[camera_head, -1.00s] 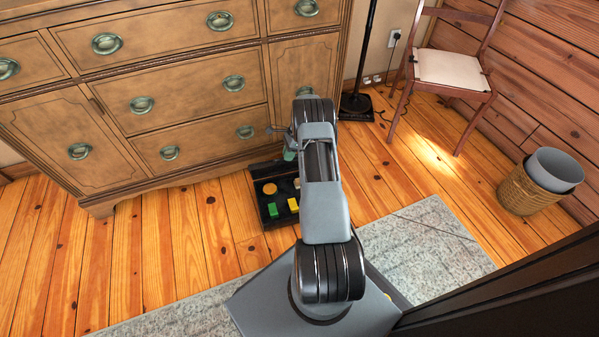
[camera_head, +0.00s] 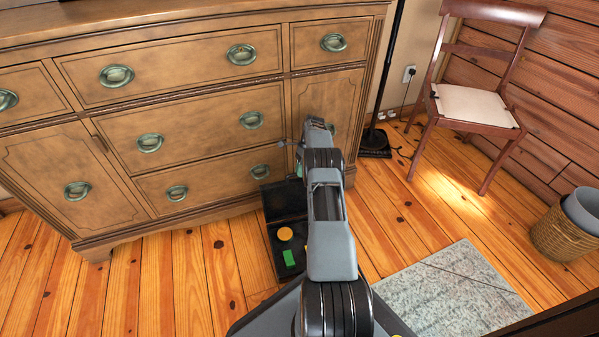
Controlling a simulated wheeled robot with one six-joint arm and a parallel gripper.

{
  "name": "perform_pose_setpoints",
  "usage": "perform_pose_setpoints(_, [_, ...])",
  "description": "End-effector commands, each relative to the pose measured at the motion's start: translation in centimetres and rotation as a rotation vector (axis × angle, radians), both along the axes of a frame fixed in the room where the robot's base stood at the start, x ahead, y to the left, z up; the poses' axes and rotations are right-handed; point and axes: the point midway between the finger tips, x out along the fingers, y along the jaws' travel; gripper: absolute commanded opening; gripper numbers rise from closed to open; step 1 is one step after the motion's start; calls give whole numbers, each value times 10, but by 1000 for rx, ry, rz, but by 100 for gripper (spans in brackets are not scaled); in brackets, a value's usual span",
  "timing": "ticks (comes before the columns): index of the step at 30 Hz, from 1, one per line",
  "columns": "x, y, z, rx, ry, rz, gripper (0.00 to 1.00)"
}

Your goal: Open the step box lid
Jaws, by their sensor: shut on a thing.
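The step box (camera_head: 283,264) is a dark, shallow box on the floor in front of the dresser. Its dark lid (camera_head: 284,200) stands raised at the back, near the dresser front, so the inside shows. An orange-yellow disc (camera_head: 285,233) and a green block (camera_head: 289,258) lie inside. My arm covers the right part of the box. My gripper (camera_head: 299,163) is at the upper right of the lid, shut on its edge, though my arm hides most of the contact.
The wooden dresser (camera_head: 205,180) stands close behind the box. A lamp base (camera_head: 374,143), a chair (camera_head: 474,106) and a wicker basket (camera_head: 562,234) are to the right. A grey rug (camera_head: 455,293) lies at front right. Floor left of the box is clear.

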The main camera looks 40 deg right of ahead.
Motion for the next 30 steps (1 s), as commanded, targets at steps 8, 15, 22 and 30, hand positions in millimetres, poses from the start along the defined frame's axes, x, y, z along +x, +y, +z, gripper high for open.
perform_pose_setpoints(8, [-3, 1, -10, 6, 11, -5, 0])
perform_pose_setpoints(15, [-2, 1, -7, 5, 8, -3, 37])
perform_pose_setpoints(22, [-2, 1, -5, 4, 6, -1, 40])
perform_pose_setpoints(30, [-1, 2, 19, 4, 5, 0, 40])
